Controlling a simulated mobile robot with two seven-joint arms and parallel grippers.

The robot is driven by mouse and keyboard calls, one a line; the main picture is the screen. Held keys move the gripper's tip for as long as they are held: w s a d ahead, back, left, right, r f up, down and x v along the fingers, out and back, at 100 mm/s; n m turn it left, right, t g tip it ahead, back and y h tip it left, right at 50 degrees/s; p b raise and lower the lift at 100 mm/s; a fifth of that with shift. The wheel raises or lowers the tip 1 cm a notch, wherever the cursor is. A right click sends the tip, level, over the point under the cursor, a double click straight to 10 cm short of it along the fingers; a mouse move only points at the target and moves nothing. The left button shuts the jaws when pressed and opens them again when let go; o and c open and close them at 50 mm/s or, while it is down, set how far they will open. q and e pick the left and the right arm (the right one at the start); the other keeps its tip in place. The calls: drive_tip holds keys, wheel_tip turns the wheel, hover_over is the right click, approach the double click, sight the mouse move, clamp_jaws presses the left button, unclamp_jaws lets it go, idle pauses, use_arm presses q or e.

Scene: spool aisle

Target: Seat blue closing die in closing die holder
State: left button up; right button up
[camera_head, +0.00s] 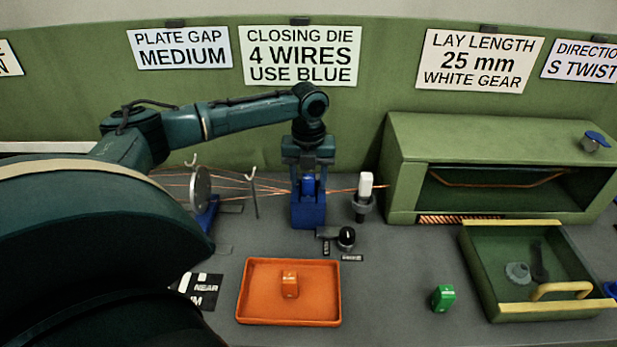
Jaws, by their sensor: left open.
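The closing die holder (308,214) is a blue block at the back middle of the bench, where the copper wires meet. The blue closing die (308,184) shows as a small blue piece at the top of the holder, directly under my left gripper (308,176). My left gripper points down with its jaws open, one finger on each side of the die. The fingers hide part of the die, so I cannot tell whether it sits fully down in the holder. My right gripper is out of view.
An orange tray (252,318) holds an orange die (290,284). A green die (442,298) lies on the bench. A black-knobbed lever (346,237) and a white-topped post (365,184) stand near the holder. A green housing (480,131) and open drawer (478,268) are at right.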

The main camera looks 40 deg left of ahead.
sight(308, 178)
use_arm(q)
wheel_tip(308, 178, up, 12)
drive_tip(key=b, duration=0.1)
drive_tip(key=shift+r, duration=0.2)
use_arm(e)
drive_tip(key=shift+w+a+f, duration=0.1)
use_arm(q)
drive_tip(key=shift+f, duration=0.1)
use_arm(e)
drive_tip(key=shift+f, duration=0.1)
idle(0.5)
